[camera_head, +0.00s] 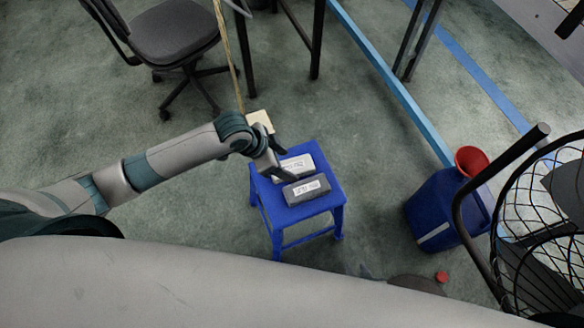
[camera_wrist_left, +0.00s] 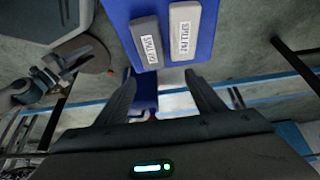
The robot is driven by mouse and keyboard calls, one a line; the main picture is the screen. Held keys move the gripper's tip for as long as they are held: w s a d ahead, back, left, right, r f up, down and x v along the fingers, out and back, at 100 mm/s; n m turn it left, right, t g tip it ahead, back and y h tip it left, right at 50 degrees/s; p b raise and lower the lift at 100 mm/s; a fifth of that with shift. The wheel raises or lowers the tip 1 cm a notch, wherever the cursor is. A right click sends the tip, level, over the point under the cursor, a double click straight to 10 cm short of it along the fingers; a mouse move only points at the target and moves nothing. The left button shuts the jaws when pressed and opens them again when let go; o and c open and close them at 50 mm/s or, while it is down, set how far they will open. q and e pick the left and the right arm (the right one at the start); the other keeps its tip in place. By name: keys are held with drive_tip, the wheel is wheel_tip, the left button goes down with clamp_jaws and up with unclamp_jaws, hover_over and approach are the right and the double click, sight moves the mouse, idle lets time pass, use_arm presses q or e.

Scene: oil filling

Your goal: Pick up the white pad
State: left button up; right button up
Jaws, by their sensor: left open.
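The white pad (camera_head: 298,165), a flat pale block with a printed label, lies on the blue stool (camera_head: 333,181). A dark grey pad (camera_head: 307,191) of similar shape lies beside it, nearer to me. My left gripper (camera_head: 288,166) hangs over the stool's left side by the white pad, its fingers partly covering that pad's left end. In the left wrist view the white pad (camera_wrist_left: 185,31) and grey pad (camera_wrist_left: 147,42) lie beyond the fingertips. The left gripper (camera_wrist_left: 160,80) is open, with nothing between its fingers.
A blue container (camera_head: 440,212) with a red funnel (camera_head: 470,160) stands right of the stool, near a black wire basket (camera_head: 525,215). A red cap (camera_head: 441,277) is low in the picture. An office chair (camera_head: 175,35) stands at upper left. Carpet separates stool and container.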

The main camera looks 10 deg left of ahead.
use_arm(q)
drive_tip(key=w+a, duration=0.4)
drive_tip(key=a, duration=0.2)
drive_tip(key=shift+r+m+g+y, duration=0.3)
drive_tip(key=shift+y, duration=0.1)
drive_tip(key=shift+f, duration=0.1)
hover_over(284, 161)
drive_tip(key=s, duration=0.3)
drive_tip(key=f, duration=1.1)
drive_tip(key=shift+s+d, duration=0.1)
drive_tip(key=shift+d, duration=0.3)
drive_tip(key=shift+f, duration=0.1)
